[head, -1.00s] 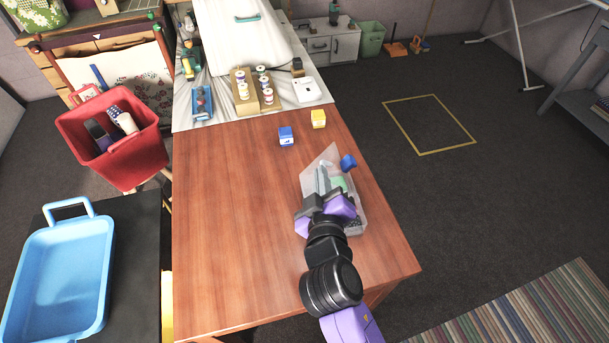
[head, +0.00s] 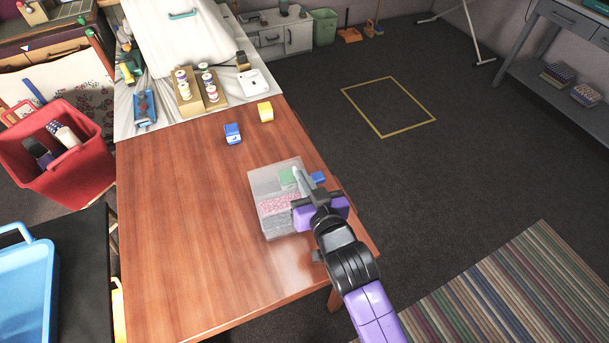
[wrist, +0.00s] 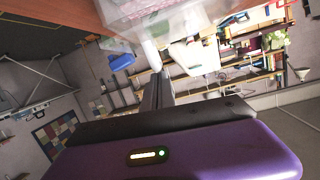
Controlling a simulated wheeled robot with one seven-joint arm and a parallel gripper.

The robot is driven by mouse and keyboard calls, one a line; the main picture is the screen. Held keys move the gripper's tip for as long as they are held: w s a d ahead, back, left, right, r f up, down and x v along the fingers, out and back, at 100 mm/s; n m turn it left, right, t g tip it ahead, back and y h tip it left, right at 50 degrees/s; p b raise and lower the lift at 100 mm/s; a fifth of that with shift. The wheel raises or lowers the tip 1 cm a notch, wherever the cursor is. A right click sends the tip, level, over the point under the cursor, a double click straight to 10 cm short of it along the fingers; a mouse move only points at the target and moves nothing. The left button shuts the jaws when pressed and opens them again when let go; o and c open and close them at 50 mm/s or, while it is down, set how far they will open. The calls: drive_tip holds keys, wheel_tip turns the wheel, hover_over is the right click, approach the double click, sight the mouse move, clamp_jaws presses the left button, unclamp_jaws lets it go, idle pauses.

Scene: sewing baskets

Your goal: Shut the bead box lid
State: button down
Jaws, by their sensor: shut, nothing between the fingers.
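The bead box (head: 268,226) is a clear, low box near the right edge of the wooden table, with pink and green contents showing through. In the wrist view, the box (wrist: 135,12) is at the top, close to the fingertips; contact is unclear. A small blue thing (head: 318,178) is at the box's right side.
A blue block (head: 232,134) and a yellow block (head: 265,112) stand farther back on the table (head: 180,230). Thread spools (head: 207,80) stand on a rack behind them. The table left of the box is clear. A red bin (head: 70,180) stands left of the table.

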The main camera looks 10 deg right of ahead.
drive_tip(key=shift+d+f, duration=0.25)
drive_tip(key=shift+f, duration=0.4)
drive_tip(key=r+p, duration=0.2)
drive_tip(key=r, duration=0.1)
drive_tip(key=r+p, duration=0.1)
drive_tip(key=r, duration=0.1)
drive_tip(key=shift+w+d+r+p, duration=0.1)
drive_tip(key=shift+w+d+p, duration=0.1)
drive_tip(key=shift+d+p, duration=0.15)
drive_tip(key=f+b+v, duration=0.1)
drive_tip(key=v, duration=0.9)
drive_tip(key=shift+b, duration=0.4)
drive_tip(key=shift+d, duration=0.15)
